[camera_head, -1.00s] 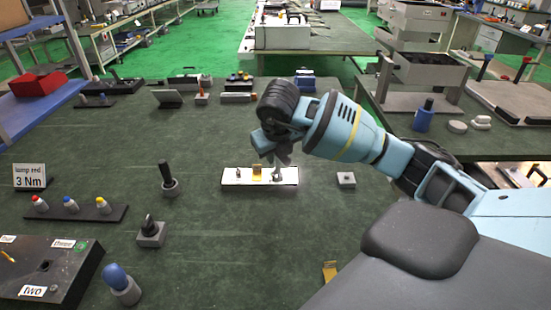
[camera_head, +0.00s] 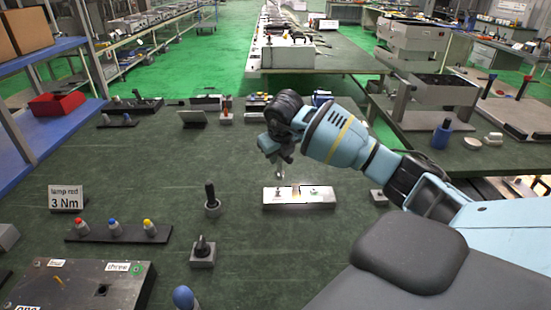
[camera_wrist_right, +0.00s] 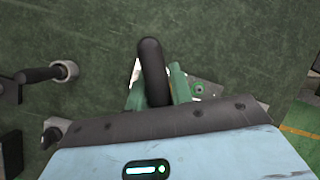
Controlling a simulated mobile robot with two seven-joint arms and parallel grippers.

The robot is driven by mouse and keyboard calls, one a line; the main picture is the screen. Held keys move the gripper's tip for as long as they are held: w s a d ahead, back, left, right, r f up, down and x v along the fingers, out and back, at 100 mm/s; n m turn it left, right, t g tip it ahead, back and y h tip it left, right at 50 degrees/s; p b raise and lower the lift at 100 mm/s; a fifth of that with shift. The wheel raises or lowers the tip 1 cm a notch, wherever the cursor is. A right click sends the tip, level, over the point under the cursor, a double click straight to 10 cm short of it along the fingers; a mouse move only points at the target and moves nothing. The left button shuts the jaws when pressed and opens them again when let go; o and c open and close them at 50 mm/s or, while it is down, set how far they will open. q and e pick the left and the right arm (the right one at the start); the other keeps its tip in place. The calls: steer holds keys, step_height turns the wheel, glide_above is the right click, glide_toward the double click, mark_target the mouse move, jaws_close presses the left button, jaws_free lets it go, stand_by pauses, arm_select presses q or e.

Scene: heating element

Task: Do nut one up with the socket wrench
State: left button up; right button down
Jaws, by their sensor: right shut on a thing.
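My right gripper (camera_head: 274,150) is shut on a black-handled tool, which looks like the socket wrench; its metal lower end (camera_head: 281,172) shows below the fingers. In the right wrist view the black handle (camera_wrist_right: 152,70) stands between the gripper fingers. The tool is above the left part of a light plate (camera_head: 325,204), apparently clear of it. Small pieces, one gold and one greenish, sit on the plate; I cannot tell which is nut one. The plate also shows partly behind the fingers in the right wrist view (camera_wrist_right: 210,88). My left gripper is out of view.
Two dark-handled tools stand in grey holders, one upright (camera_head: 211,195) and one nearer (camera_head: 202,250). A rack of coloured-top pieces (camera_head: 112,232), a "lamp red 3 Nm" sign (camera_head: 66,198) and a dark labelled box (camera_head: 125,285) are at left. A small grey block (camera_head: 378,197) is right of the plate.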

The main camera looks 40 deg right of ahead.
steer(key=shift+w, duration=0.3)
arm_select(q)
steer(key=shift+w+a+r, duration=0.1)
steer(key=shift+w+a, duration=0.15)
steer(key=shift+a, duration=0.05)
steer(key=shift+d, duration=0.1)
arm_select(e)
steer(key=shift+s, duration=0.1)
